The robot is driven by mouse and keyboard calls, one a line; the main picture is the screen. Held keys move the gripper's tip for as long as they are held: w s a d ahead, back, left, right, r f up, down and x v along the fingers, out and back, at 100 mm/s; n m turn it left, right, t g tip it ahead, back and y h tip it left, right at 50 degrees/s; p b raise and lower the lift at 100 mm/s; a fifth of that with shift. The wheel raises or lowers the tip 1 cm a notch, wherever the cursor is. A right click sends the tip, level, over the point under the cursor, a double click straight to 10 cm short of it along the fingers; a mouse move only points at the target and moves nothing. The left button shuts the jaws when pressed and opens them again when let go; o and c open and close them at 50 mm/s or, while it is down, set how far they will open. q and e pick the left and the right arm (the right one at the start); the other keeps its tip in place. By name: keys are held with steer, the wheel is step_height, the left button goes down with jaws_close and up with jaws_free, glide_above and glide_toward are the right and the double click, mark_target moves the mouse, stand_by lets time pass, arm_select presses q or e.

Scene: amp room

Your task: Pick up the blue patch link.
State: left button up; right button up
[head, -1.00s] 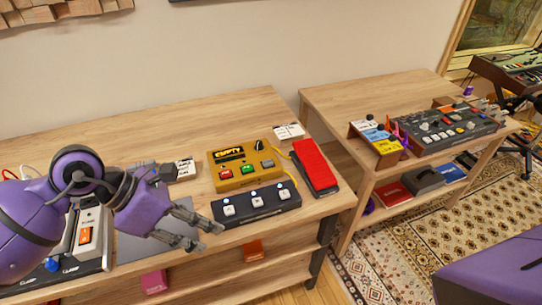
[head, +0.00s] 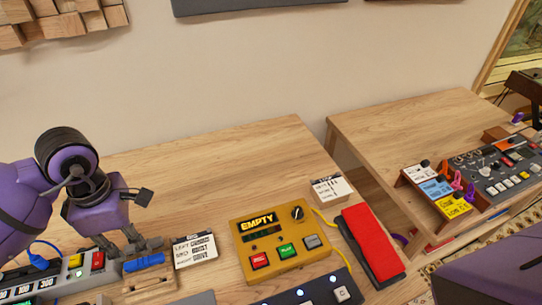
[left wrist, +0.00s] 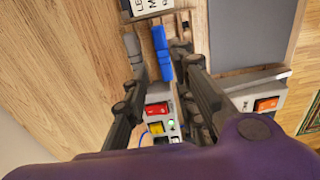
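The blue patch link (head: 146,262) is a short blue bar lying on a small wooden holder (head: 150,284) at the lower left of the head view. My left gripper (head: 122,246) points down right behind it. In the left wrist view the blue patch link (left wrist: 162,52) lies between the two fingers of my left gripper (left wrist: 161,62). The fingers are apart, with a gap showing on the left side; contact on the right side is unclear. My right gripper is out of view; only purple arm covering shows at lower right.
A labelled white card box (head: 196,250) stands just right of the holder. A yellow box reading EMPTY (head: 280,243) and a red pedal (head: 372,243) are further right. A power strip (head: 75,275) with a blue plug (head: 40,262) is to the left. The table behind is clear.

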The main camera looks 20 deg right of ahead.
mark_target(145, 260)
arm_select(q)
steer(key=shift+s+f, duration=0.25)
steer(key=shift+f, duration=0.25)
steer(key=shift+s+f, duration=0.25)
steer(key=shift+f, duration=0.55)
steer(key=f, duration=0.3)
steer(key=shift+w+d+f+p, duration=0.2)
steer(key=shift+f+p, duration=0.15)
steer(key=shift+f, duration=0.55)
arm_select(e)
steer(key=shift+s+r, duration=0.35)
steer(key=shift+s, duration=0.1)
arm_select(q)
steer(key=shift+f, duration=0.25)
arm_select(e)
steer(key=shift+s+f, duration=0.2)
arm_select(q)
steer(key=shift+c, duration=0.5)
jaws_close()
